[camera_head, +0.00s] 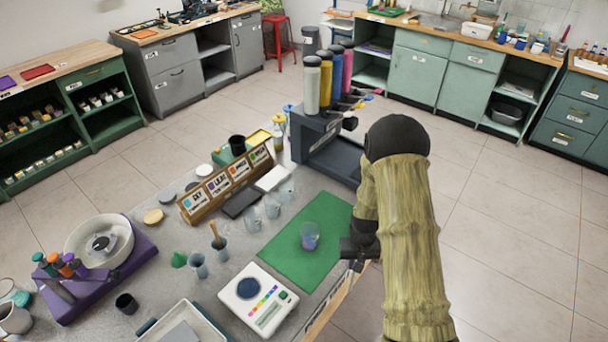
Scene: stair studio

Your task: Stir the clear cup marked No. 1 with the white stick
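A clear cup (310,236) with purple-blue contents stands upright on a green mat (296,268). Several other clear cups, such as one clear empty-looking cup (252,220), stand left of the mat. No No. 1 mark is readable on any cup at this size. I cannot make out a white stick; it may be hidden or too small to see. My gripper (355,262) is low at the mat's right edge, right of the purple-filled cup and apart from it. My arm covers part of it, so its finger opening and any held thing are unclear.
A white scale (259,300) stands in front of the mat. A dark dispenser stand (318,132) with coloured tubes stands behind it. A wooden label rack (228,184) and grey holders (198,265) are to the left. The mat around the purple-filled cup is clear.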

